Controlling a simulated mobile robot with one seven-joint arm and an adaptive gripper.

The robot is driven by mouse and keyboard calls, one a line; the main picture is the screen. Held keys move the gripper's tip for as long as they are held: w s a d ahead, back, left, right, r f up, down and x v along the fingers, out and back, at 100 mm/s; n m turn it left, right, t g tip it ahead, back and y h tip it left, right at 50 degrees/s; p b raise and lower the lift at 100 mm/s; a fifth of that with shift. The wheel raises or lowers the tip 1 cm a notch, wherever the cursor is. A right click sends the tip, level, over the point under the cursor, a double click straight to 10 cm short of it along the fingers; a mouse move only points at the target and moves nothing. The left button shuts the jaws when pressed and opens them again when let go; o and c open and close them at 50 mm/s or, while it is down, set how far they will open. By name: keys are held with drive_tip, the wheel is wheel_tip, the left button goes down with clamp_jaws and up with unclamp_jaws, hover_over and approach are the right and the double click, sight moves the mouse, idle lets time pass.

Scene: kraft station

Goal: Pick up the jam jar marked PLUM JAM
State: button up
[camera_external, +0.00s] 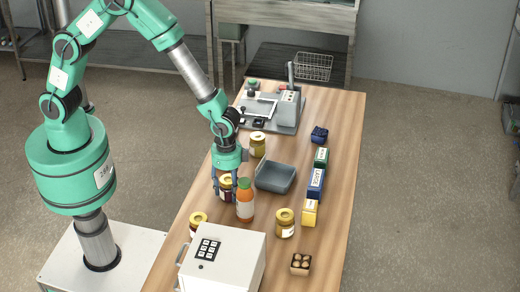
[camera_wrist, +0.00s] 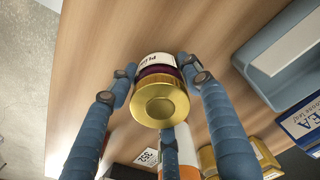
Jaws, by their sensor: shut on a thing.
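The plum jam jar (camera_wrist: 160,103) has a gold lid, dark purple contents and a white label whose visible letters look like the start of PLUM. In the external view the jar (camera_external: 226,182) is under my wrist, close to the left edge of the table. My gripper (camera_wrist: 158,82) has its blue fingers closed around the jar, lid facing the wrist camera. In the external view my gripper (camera_external: 226,188) partly hides the jar. I cannot tell whether the jar's base touches the table.
An orange bottle with a green cap (camera_external: 245,203) stands very close to the jar's right. A grey tray (camera_external: 275,188) lies beyond it. Other jars (camera_external: 285,223) (camera_external: 257,145) stand nearby. A white keypad box (camera_external: 235,258) is in front. Boxes (camera_external: 316,183) line the right side.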

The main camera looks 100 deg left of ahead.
sight(227, 179)
drive_tip(key=shift+r, duration=0.15)
drive_tip(key=shift+r, duration=0.45)
drive_tip(key=shift+s+r, duration=0.25)
drive_tip(key=shift+r, duration=1)
drive_tip(key=s+r, duration=0.1)
drive_tip(key=s, duration=1.4)
drive_tip(key=shift+s+a+r+p, duration=0.15)
drive_tip(key=shift+s+a+p, duration=0.1)
drive_tip(key=shift+p, duration=0.15)
drive_tip(key=shift+w, duration=0.1)
